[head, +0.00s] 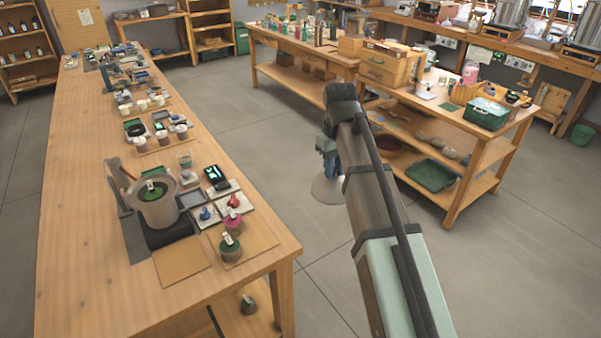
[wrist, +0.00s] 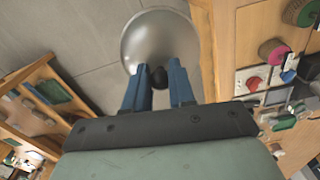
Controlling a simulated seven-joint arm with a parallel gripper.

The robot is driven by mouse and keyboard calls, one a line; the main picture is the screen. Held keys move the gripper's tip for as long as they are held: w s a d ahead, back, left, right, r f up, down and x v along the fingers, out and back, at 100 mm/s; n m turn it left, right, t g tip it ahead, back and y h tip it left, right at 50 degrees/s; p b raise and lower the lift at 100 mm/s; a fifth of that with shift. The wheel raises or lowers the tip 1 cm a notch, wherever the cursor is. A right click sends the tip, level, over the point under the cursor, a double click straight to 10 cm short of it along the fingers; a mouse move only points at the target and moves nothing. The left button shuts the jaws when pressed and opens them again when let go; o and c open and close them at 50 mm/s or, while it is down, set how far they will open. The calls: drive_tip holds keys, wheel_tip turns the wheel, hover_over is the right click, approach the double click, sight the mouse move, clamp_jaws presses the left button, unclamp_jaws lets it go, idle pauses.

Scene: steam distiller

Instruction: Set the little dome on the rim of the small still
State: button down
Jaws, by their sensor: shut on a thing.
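The little dome (head: 328,190) is a pale, glassy round lid with a dark knob. It hangs in the air over the floor gap between the left bench and the right table. My gripper (head: 328,166) is shut on the dome's knob. In the wrist view my blue fingers (wrist: 159,76) close on the black knob, with the dome (wrist: 160,35) beyond them. The small still appears to be the open metal pot (head: 158,208) on the left bench, with green matter and a small pale item inside. The dome is well apart from it, to its right.
The left bench (head: 75,235) holds dishes, jars and tools close around the pot, including a pink-topped cup (head: 233,223) and a green-topped cup (head: 229,246). A bare tan board (head: 181,262) lies in front. A green box (head: 487,114) stands on the right table.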

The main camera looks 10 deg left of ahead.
drive_tip(key=w+d+r+m, duration=0.1)
drive_tip(key=w+d, duration=0.3)
drive_tip(key=d, duration=0.6)
drive_tip(key=a+r+n, duration=0.2)
drive_tip(key=a+n, duration=0.1)
drive_tip(key=a, duration=1.2)
drive_tip(key=a+r+n, duration=0.2)
drive_tip(key=a+n, duration=0.1)
drive_tip(key=a, duration=1.2)
drive_tip(key=s+a+r+n, duration=0.15)
drive_tip(key=s+a, duration=0.35)
drive_tip(key=a, duration=0.5)
drive_tip(key=s+a+n, duration=0.2)
drive_tip(key=s+a, duration=0.4)
drive_tip(key=a, duration=0.4)
drive_tip(key=s+a+r+n, duration=0.15)
drive_tip(key=s+a, duration=0.35)
drive_tip(key=a, duration=0.5)
drive_tip(key=shift+n, duration=0.3)
drive_tip(key=shift+d+f, duration=0.15)
drive_tip(key=shift+f, duration=1.35)
drive_tip(key=shift+d+f, duration=0.15)
drive_tip(key=shift+f, duration=1.35)
drive_tip(key=shift+f, duration=0.2)
